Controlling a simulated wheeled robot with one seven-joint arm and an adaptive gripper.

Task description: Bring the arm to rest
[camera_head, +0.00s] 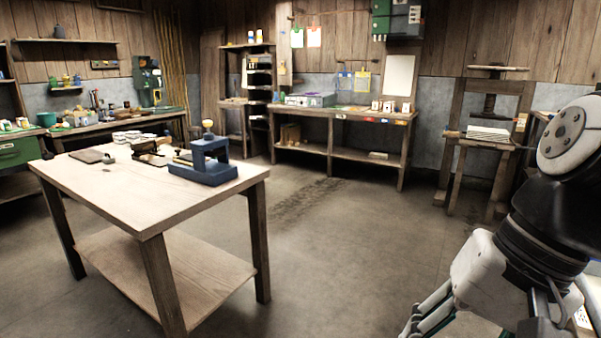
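My arm comes in at the right edge of the head view, bent downward. My gripper (428,318) hangs at the lower right, pointing down and left. Its fingers run toward the bottom edge, and I cannot tell whether they are open or shut. I see nothing clearly held in it. It is over the floor, well to the right of the wooden table (140,213) and apart from it.
A blue press (203,170) and a dark flat block (92,156) stand on the table. A long bench (345,113) is against the back wall, a wooden screw press (490,140) at the back right. The concrete floor (340,240) between is clear.

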